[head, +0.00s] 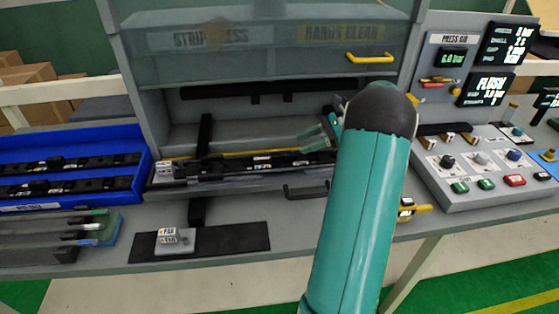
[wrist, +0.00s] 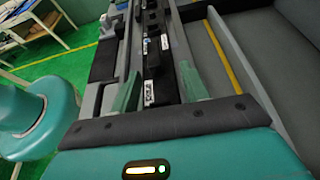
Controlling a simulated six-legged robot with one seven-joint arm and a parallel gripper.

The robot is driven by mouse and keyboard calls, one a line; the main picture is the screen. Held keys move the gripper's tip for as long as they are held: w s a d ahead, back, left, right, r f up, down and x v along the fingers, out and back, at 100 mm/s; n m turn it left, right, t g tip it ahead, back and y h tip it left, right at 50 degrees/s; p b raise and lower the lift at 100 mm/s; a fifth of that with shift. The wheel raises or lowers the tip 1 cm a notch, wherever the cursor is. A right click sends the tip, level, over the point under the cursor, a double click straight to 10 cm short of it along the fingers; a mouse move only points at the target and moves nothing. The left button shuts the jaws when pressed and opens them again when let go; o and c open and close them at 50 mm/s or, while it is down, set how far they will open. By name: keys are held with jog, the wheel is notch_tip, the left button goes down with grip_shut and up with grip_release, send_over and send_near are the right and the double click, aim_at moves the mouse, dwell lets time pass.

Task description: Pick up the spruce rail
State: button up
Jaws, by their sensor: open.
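A long black rail (head: 260,163) with black clips and small white labels lies in the press bed. I cannot tell from its colour whether it is the spruce rail. My gripper (head: 325,134) is at its right part, with green fingers; my arm hides the rail's right end. In the wrist view the gripper (wrist: 160,92) is open, one finger on each side of the black rail (wrist: 153,58). I cannot tell whether the fingers touch it. At the lower left, several grey bars (head: 45,232) have green, white and blue ends.
A blue tray (head: 65,200) at the left holds black rails with clips. A raised clear guard (head: 260,60) with a yellow handle hangs above the bed. A control panel (head: 490,180) with knobs and buttons stands at the right. A black mat (head: 225,240) lies in front.

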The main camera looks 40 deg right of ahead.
aim_at(283, 153)
jog(key=shift+s+a+f, duration=0.1)
jog(key=shift+s+a, duration=0.15)
jog(key=shift+a, duration=0.15)
jog(key=x, duration=0.5)
jog(key=shift+a, duration=0.25)
jog(key=shift+w+a+f, duration=0.1)
jog(key=shift+w+a, duration=0.15)
jog(key=shift+a, duration=0.15)
jog(key=shift+w, duration=0.1)
grip_shut()
